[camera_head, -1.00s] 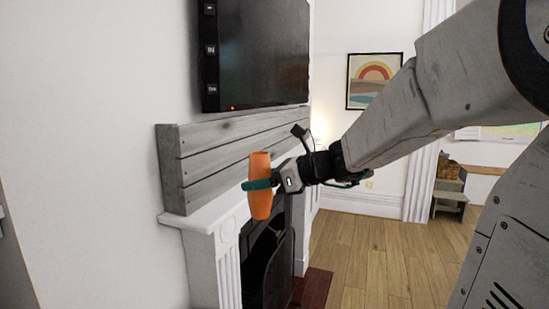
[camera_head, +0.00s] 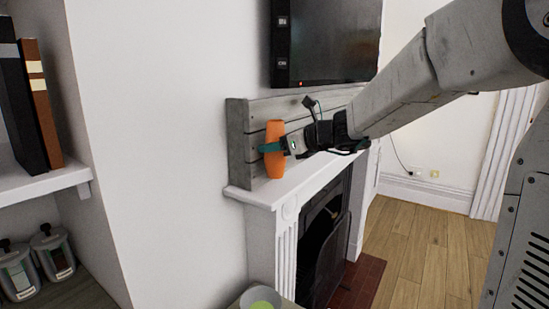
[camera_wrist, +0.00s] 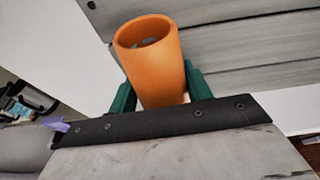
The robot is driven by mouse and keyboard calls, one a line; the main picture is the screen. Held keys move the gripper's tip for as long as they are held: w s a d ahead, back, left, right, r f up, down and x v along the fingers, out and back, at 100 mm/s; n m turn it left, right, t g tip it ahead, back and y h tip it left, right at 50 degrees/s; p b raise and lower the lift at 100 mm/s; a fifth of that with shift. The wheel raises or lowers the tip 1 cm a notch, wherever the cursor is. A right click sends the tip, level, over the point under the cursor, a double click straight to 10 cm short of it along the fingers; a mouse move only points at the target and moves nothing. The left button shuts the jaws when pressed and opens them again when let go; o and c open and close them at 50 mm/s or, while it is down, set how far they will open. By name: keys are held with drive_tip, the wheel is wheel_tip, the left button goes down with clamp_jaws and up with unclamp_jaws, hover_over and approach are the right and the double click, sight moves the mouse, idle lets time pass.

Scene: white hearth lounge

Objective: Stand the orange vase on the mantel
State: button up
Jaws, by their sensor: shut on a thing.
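The orange vase (camera_head: 275,151) is upright at the near left end of the white mantel (camera_head: 300,185), in front of the grey wood boards. Its base looks at or just above the mantel top; I cannot tell whether it touches. My gripper (camera_head: 272,148) is shut around the vase's middle with its green fingers. In the wrist view the vase (camera_wrist: 152,62) shows its open mouth, with the green fingers (camera_wrist: 160,92) on both sides of it. The vase's lower part is hidden there.
Grey wood boards (camera_head: 240,140) back the mantel, with a dark television (camera_head: 335,40) above. A shelf with books (camera_head: 40,105) and jars (camera_head: 50,250) stands at the left. A round grey-green object (camera_head: 260,298) is at the bottom. The mantel right of the vase looks clear.

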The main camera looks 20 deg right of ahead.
sight(275, 157)
drive_tip(key=shift+f, duration=1.65)
drive_tip(key=shift+f, duration=0.2)
drive_tip(key=o, duration=1.3)
drive_tip(key=shift+r, duration=0.15)
